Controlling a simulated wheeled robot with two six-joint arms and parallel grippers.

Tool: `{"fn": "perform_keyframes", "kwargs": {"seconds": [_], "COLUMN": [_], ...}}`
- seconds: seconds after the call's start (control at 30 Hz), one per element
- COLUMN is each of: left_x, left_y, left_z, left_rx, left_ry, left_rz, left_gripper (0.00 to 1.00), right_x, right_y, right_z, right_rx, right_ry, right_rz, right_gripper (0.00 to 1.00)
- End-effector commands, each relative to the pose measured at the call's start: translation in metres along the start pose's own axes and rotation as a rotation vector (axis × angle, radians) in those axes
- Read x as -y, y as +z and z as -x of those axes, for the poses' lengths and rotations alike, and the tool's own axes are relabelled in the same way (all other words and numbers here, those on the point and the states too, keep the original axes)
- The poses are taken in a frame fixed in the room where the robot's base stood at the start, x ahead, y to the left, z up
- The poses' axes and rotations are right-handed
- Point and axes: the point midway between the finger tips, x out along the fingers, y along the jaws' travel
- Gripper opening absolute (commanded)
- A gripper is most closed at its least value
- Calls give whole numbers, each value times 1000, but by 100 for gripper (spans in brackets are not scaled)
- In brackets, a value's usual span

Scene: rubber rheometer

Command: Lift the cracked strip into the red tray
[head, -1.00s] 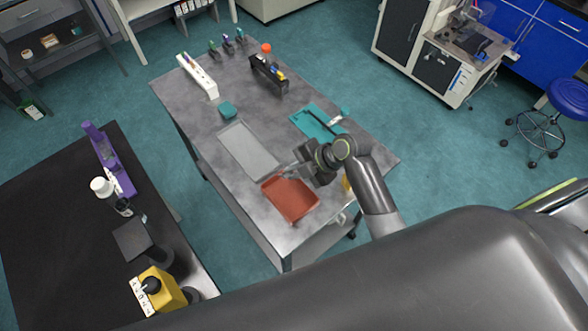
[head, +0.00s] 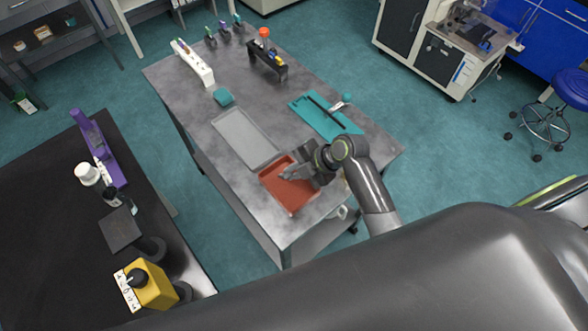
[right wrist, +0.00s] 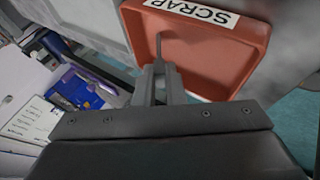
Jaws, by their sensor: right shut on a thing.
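The red tray (head: 299,204) lies at the near end of the grey table; in the right wrist view the red tray (right wrist: 215,55) carries a white SCRAP label. My right gripper (head: 286,175) is over the tray. In the right wrist view the right gripper (right wrist: 160,72) is shut on a thin grey strip (right wrist: 158,42), which sticks out past the fingertips over the tray floor. It is too small to see a crack on it or to tell whether it touches the tray. My left gripper is not in view.
An empty grey tray (head: 240,136) lies beside the red tray. A teal mat (head: 340,124) with a dark strip on it lies to the right. A black rack (head: 267,68), a white rack (head: 195,64) and a teal block (head: 223,97) stand farther back.

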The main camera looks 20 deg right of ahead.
Motion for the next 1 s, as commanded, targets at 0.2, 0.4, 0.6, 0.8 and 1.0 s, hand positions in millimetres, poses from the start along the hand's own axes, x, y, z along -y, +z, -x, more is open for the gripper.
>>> {"fn": "perform_keyframes", "kwargs": {"seconds": [0.2,0.4,0.6,0.8,1.0], "left_x": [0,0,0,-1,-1], "left_y": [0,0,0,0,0], "left_z": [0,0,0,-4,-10], "left_rx": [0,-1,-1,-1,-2], "left_ry": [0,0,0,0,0], "left_rz": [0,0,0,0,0], "left_gripper": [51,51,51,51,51], "right_x": [0,0,0,1,1], "right_y": [0,0,0,1,1], "right_z": [0,0,2,23,60], "right_rx": [0,0,1,3,4], "right_ry": [0,0,0,1,-1], "right_rz": [0,0,1,3,6], "right_gripper": [27,35,35,35,35]}}
